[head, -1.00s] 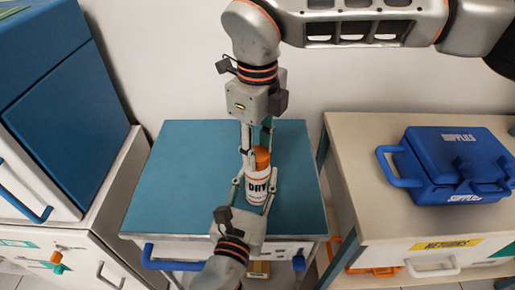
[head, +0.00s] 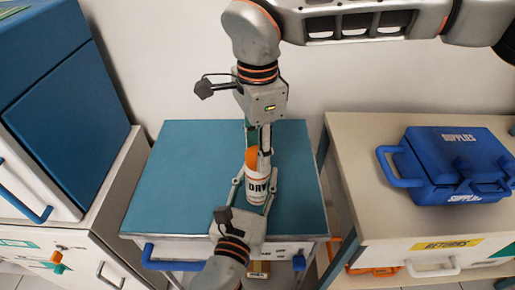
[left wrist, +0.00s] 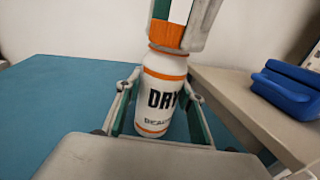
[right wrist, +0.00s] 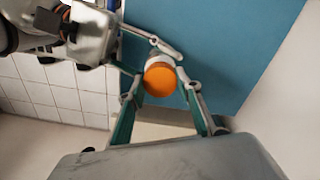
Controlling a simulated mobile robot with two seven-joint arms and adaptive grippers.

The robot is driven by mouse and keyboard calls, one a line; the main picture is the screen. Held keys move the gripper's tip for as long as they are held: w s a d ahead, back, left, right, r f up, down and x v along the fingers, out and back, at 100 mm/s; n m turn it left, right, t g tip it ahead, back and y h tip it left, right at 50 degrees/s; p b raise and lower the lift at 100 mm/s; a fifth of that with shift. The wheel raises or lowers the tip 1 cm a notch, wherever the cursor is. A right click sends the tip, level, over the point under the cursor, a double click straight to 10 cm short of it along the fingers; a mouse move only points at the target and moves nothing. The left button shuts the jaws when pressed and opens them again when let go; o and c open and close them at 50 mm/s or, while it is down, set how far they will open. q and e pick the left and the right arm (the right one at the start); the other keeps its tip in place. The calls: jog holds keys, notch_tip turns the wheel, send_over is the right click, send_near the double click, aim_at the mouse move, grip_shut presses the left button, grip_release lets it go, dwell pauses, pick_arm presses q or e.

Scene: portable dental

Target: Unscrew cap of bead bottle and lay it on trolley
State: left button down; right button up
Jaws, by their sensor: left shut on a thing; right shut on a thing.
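The white bead bottle (head: 257,188), with "DRY" lettering, stands upright on the blue trolley top (head: 180,170). My left gripper (head: 257,199) is shut on the bottle's body from the front; the left wrist view shows its fingers on both sides of the bottle (left wrist: 158,100). The orange cap (head: 251,158) is at the top of the bottle. My right gripper (head: 259,152) comes from above and is shut on the cap, which also shows in the right wrist view (right wrist: 160,80). The fingers partly hide the cap, and I cannot tell how loose it is.
A blue supplies case (head: 455,165) sits on the cream cabinet (head: 365,150) to the right. A blue and white cabinet (head: 50,100) stands at the left. The trolley top is bare around the bottle. A wall is close behind.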

jog(key=shift+r, duration=0.2)
jog(key=shift+r, duration=0.95)
jog(key=shift+r, duration=2)
pick_arm(q)
jog(key=c, duration=1.2)
grip_release()
jog(key=shift+c, duration=0.2)
